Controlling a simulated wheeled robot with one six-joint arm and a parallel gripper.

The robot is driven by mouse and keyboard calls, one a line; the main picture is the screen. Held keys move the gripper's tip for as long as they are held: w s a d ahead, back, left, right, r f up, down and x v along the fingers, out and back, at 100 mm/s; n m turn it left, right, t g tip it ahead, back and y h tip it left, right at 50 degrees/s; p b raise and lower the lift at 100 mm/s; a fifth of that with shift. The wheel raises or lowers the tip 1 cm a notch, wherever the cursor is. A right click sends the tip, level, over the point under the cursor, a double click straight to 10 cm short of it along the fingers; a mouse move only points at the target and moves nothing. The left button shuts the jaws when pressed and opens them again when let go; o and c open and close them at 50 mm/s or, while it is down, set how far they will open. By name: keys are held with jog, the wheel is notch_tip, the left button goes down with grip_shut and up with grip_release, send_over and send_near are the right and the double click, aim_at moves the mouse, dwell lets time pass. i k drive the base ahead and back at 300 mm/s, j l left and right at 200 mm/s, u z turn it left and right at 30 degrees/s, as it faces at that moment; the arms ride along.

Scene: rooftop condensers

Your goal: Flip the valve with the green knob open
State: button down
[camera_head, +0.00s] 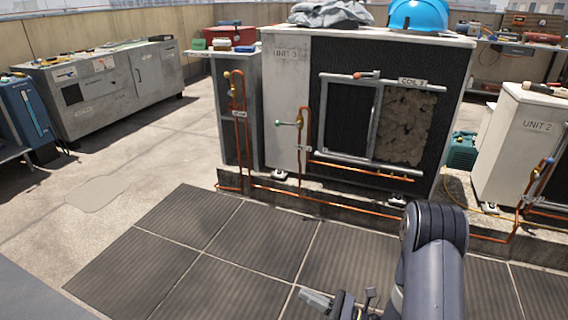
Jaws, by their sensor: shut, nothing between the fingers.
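The valve with the green knob (278,123) is on an upright copper pipe (303,140) in front of the left part of the UNIT 3 condenser (288,90). Its lever sticks out sideways to the left, about level and across the pipe, with the green knob at its left end. My gripper (344,301) is at the bottom edge of the view, partly cut off, over the dark floor mats. It is shut and empty, well apart from the valve.
Another valve (229,75) is on the copper pipe to the left. A blue-knobbed valve (549,160) is beside UNIT 2 (530,110) at right. Copper pipes run low along the concrete curb (340,197). The dark mats (255,240) in front are clear.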

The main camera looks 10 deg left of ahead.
aim_at(278, 123)
jog(key=i+j, duration=0.15)
jog(key=i, duration=0.35)
jog(key=i+j+z, duration=0.15)
jog(key=i, duration=0.3)
jog(key=i+j, duration=0.25)
jog(key=i, duration=0.25)
jog(key=i+j+z, duration=0.1)
jog(key=i, duration=0.4)
jog(key=i+j, duration=0.35)
jog(key=i+z, duration=0.05)
jog(key=i, duration=0.05)
